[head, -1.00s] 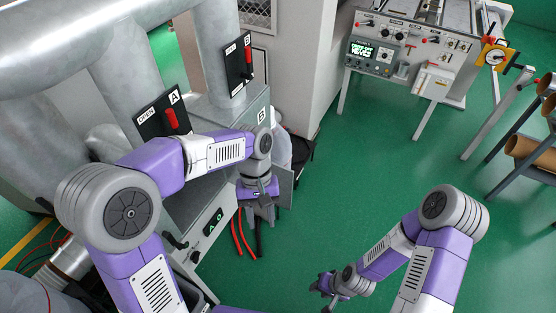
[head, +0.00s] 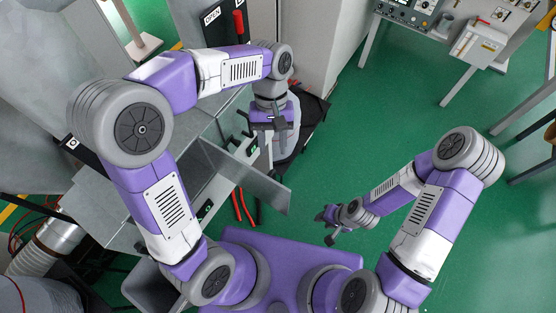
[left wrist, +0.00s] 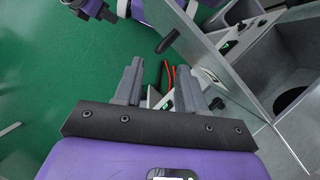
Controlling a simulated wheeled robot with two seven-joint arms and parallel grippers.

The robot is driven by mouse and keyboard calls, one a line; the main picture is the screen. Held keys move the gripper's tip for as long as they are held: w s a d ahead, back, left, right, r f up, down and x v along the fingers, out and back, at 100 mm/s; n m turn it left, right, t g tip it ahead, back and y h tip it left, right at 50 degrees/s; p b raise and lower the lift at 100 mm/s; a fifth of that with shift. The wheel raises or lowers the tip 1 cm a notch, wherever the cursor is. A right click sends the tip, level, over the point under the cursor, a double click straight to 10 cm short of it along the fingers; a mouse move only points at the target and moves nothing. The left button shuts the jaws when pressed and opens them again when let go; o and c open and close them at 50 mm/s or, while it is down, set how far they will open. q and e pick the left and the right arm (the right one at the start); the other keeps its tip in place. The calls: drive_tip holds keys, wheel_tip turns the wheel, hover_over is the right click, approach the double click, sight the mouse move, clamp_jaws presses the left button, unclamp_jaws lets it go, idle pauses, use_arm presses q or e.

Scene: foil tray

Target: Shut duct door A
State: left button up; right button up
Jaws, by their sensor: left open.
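A flat grey metal door (head: 240,178) stands swung out from the front of the duct box, its free end over the green floor. In the left wrist view the door (left wrist: 205,60) has a dark handle (left wrist: 167,41), and an open compartment with a dark round hole lies behind it. No letter on this door is readable, so I cannot tell from it that it is door A. My left gripper (head: 272,132) is beyond the door, pointing down; its fingers (left wrist: 163,80) are apart and empty. My right gripper (head: 328,228) is over open floor, its jaws too small to judge.
Red and black cables (head: 245,207) hang below the door. A pale cabinet (head: 313,45) and a dark bag (head: 312,115) stand beyond my left gripper. A black lever plate with a red handle (head: 239,22) is partly behind my left arm.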

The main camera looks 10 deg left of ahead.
sight(273, 176)
use_arm(q)
drive_tip(key=b+x, duration=0.2)
drive_tip(key=x, duration=0.2)
drive_tip(key=w+b+x, duration=0.1)
drive_tip(key=b+x, duration=0.1)
drive_tip(key=x, duration=0.2)
drive_tip(key=b+x, duration=0.2)
drive_tip(key=x, duration=0.3)
drive_tip(key=shift+w+a+f, duration=0.3)
drive_tip(key=shift+w+f, duration=0.05)
drive_tip(key=shift+f, duration=0.1)
clamp_jaws()
